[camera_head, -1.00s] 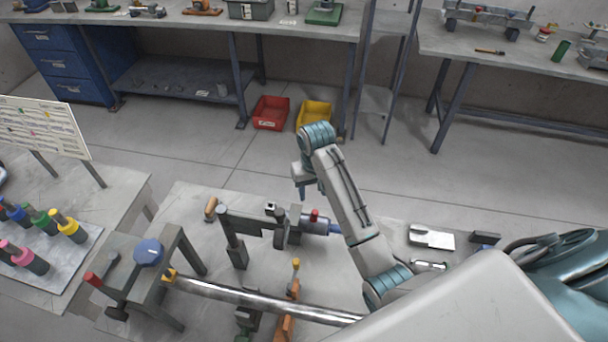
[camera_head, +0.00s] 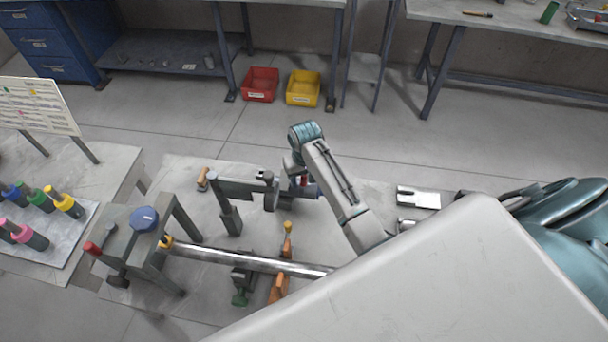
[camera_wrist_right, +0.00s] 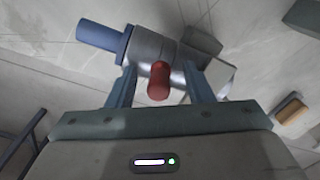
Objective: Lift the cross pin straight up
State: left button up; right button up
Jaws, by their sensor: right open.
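The cross pin, seen as a red rounded knob (camera_wrist_right: 159,81), stands out of a grey metal cylinder (camera_wrist_right: 152,47) with a blue end. It shows small and partly covered in the head view (camera_head: 304,181). My right gripper (camera_wrist_right: 159,70) is open, with one finger on each side of the red knob. Gaps remain between the fingers and the knob in the wrist view. In the head view the right gripper (camera_head: 298,176) is at the knob, its fingertips hard to make out. My left gripper is not in view.
A grey arm-like fixture (camera_head: 238,189) stands just left of the cylinder. Red (camera_head: 260,85) and yellow (camera_head: 303,88) bins are on the floor.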

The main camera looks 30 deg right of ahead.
jog(key=shift+w+f, duration=0.1)
jog(key=c, duration=0.4)
grip_shut()
jog(key=shift+r, duration=4.3)
